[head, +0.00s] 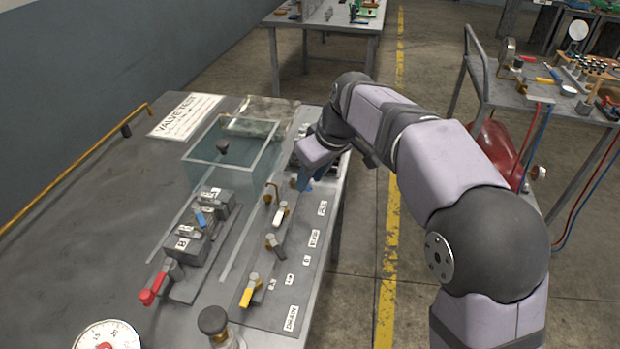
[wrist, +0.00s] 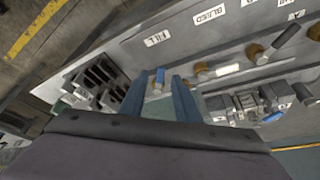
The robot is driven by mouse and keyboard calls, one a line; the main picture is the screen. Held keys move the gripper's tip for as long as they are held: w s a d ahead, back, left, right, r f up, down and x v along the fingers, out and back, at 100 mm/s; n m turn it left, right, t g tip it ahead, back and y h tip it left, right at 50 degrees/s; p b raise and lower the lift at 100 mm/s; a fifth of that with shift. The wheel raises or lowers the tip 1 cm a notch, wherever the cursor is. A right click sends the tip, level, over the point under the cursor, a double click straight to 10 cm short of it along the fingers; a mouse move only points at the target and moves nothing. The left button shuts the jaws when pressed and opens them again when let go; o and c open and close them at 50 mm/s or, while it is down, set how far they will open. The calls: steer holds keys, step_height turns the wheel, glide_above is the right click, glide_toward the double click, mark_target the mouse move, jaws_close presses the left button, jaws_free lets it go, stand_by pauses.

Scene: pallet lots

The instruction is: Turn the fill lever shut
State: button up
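The fill lever (wrist: 160,76) has a short blue handle on a brass hub, below the FILL label (wrist: 158,39) in the wrist view. Its handle points toward that label. My gripper (wrist: 159,74) is open, its two blue-grey fingers on either side of the handle. Gaps seem to show between fingers and handle, and I cannot tell whether either touches. In the head view my gripper (head: 305,182) is low over the bench's right side, and my wrist partly hides the lever. The FILL label (head: 322,208) shows beside it.
The bleed lever (wrist: 226,69) with a white handle is close beside the fill lever. In the head view a yellow lever (head: 250,291), a red lever (head: 154,289) and a glass tank (head: 230,160) stand on the bench (head: 80,240). A dark slotted block (wrist: 102,78) is on the other side.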

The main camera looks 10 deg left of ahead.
steer(key=shift+w+a+f, duration=0.1)
steer(key=shift+a+f, duration=0.05)
steer(key=shift+f, duration=0.4)
jaws_close()
